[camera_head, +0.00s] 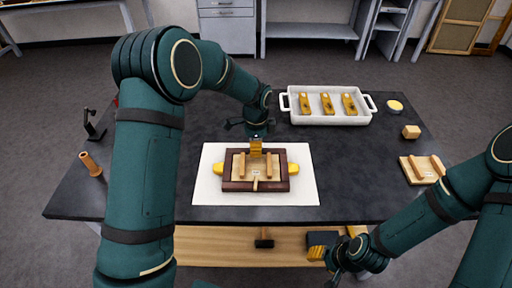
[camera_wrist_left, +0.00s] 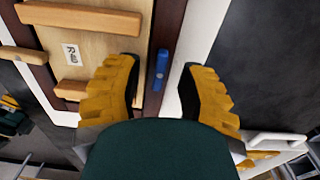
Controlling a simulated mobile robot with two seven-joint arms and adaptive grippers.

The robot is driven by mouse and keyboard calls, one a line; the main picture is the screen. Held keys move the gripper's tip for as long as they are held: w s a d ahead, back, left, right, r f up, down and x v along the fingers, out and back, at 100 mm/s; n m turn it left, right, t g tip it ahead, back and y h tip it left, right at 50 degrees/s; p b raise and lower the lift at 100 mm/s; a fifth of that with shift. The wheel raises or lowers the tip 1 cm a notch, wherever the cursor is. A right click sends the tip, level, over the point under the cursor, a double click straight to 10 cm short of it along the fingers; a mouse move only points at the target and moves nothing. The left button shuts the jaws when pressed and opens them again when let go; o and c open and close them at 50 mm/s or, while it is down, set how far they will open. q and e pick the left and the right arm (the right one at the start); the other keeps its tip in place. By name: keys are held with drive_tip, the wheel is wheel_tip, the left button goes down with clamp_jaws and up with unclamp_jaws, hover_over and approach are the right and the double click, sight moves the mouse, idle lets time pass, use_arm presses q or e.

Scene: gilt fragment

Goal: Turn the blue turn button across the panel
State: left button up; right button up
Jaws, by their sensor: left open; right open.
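The blue turn button (camera_wrist_left: 161,69) lies on the dark frame (camera_wrist_left: 169,35) beside a light wooden panel (camera_wrist_left: 110,45). Its length runs along the frame strip, not over the panel. In the head view the button is hidden by my left gripper (camera_head: 256,147), which is over the far edge of the framed panel (camera_head: 257,176). In the left wrist view my left gripper (camera_wrist_left: 160,66) is open, its yellow fingers on either side of the button, with gaps visible. My right gripper (camera_head: 338,241) is open and empty at the front edge of the table.
The frame lies on a white sheet (camera_head: 303,190), with yellow pieces (camera_head: 294,168) at its sides. A white tray (camera_head: 288,114) with several wooden pieces stands behind. A small board (camera_head: 417,171) and a block (camera_head: 411,132) are at right.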

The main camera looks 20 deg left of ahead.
use_arm(q)
drive_tip(key=shift+f, duration=0.2)
clamp_jaws()
